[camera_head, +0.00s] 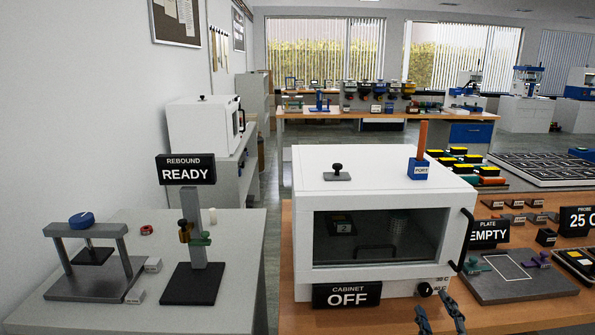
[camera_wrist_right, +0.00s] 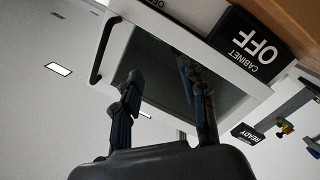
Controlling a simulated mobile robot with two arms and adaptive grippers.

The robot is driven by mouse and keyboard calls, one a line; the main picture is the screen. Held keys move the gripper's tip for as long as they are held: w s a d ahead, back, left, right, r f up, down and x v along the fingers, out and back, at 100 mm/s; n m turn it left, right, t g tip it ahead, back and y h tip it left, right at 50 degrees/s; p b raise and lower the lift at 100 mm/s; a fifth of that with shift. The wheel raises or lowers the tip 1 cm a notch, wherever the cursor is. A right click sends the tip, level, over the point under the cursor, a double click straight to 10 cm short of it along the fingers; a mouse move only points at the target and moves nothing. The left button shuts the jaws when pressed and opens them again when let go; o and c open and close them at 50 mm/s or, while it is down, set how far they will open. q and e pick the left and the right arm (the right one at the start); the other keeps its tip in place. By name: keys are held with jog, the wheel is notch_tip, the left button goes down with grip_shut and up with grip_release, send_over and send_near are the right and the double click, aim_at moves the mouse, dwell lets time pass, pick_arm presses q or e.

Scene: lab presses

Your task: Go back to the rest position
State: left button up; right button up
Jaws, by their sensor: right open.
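My right gripper (camera_head: 440,318) shows at the bottom edge of the head view, in front of the lower right corner of the white cabinet (camera_head: 370,172). Its two fingers stand apart with nothing between them. The right wrist view shows the same open, empty fingers (camera_wrist_right: 162,95) with the cabinet's dark window (camera_wrist_right: 160,70) and its OFF sign (camera_wrist_right: 250,50) beyond. I cannot tell whether the fingers touch the cabinet. The cabinet door is shut, with a black handle (camera_head: 463,240) on its right side. My left gripper is in neither view.
On the left table are a READY sign (camera_head: 185,170) on a post and a grey frame with a blue knob (camera_head: 82,220). Trays and small blocks crowd the right side.

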jog(key=s+a+f+m+g, duration=0.1)
jog(key=s+f+m+g, duration=0.3)
jog(key=s+f+g, duration=0.7)
jog(key=s+a+f+m+g+y, duration=0.1)
jog(key=s+a+f+g, duration=0.1)
jog(key=s+f, duration=0.5)
jog(key=s+a+f+m+g+y, duration=0.1)
jog(key=s+a+f, duration=0.3)
jog(key=s, duration=0.6)
notch_tip(320, 180, down, 28)
jog(key=s+d+g, duration=0.1)
jog(key=s+g, duration=0.1)
jog(key=s+d+f, duration=0.3)
jog(key=s+f, duration=1.1)
jog(key=s, duration=0.2)
jog(key=shift+d+f+g+p, duration=0.15)
jog(key=shift+f+g+p, duration=0.1)
jog(key=shift+g+p, duration=0.15)
